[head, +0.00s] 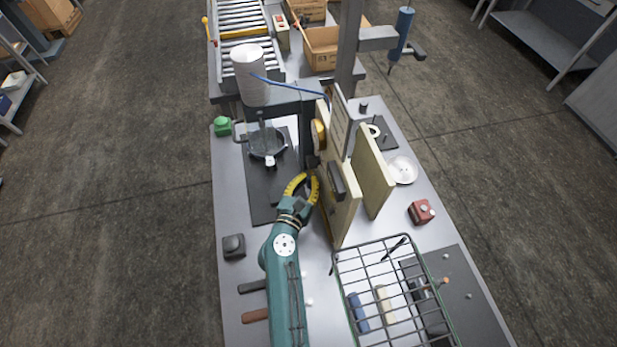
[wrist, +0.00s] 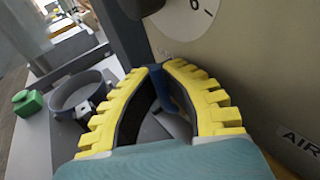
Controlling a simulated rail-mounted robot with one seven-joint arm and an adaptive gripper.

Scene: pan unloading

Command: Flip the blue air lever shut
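My gripper (head: 311,175) has yellow ribbed fingers and is beside the left face of the upright cream panel (head: 345,212). In the wrist view the fingertips (wrist: 159,67) come close together. The blue air lever (wrist: 172,90) shows between the fingers, its upper end in the narrow gap at the tips, so the gripper looks shut on it. Its base is partly hidden by the right finger. An AIR label (wrist: 299,141) is on the panel at right. In the head view I cannot make out the lever behind the gripper.
A dial (wrist: 187,18) is on the panel above the fingers. A wire basket (head: 392,240) is at front right. A dark knob box (head: 234,245) sits left of my arm.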

